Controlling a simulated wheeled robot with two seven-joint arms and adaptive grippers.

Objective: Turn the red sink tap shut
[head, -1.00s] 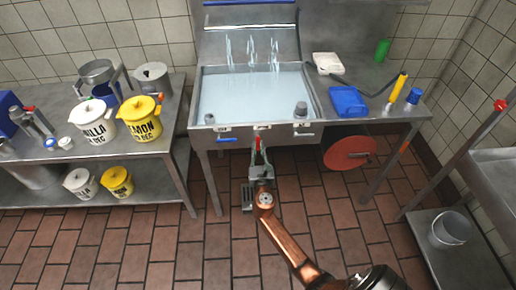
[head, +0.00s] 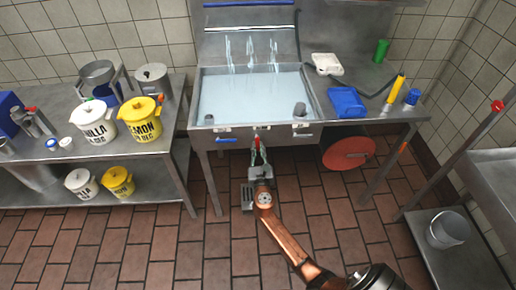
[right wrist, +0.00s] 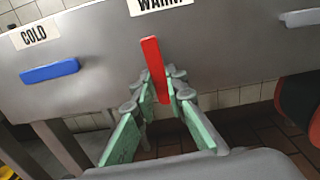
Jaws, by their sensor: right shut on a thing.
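The red tap handle (head: 257,142) hangs down nearly vertical from the front panel of the steel sink (head: 196,130), under a label partly cut off in the right wrist view. The red handle also shows there (right wrist: 151,58). My right gripper (head: 257,160) is shut on its lower part, with green-padded fingers on both sides (right wrist: 160,90). The blue handle (right wrist: 49,71) beside it, under the "COLD" label, lies nearly level. Water streams fall into the filled basin. My left gripper is not in view.
A table with white and yellow tubs (head: 144,120) stands left of the sink. A blue cloth-like item (head: 346,102) lies on that counter. The tiled floor before the sink is mostly clear.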

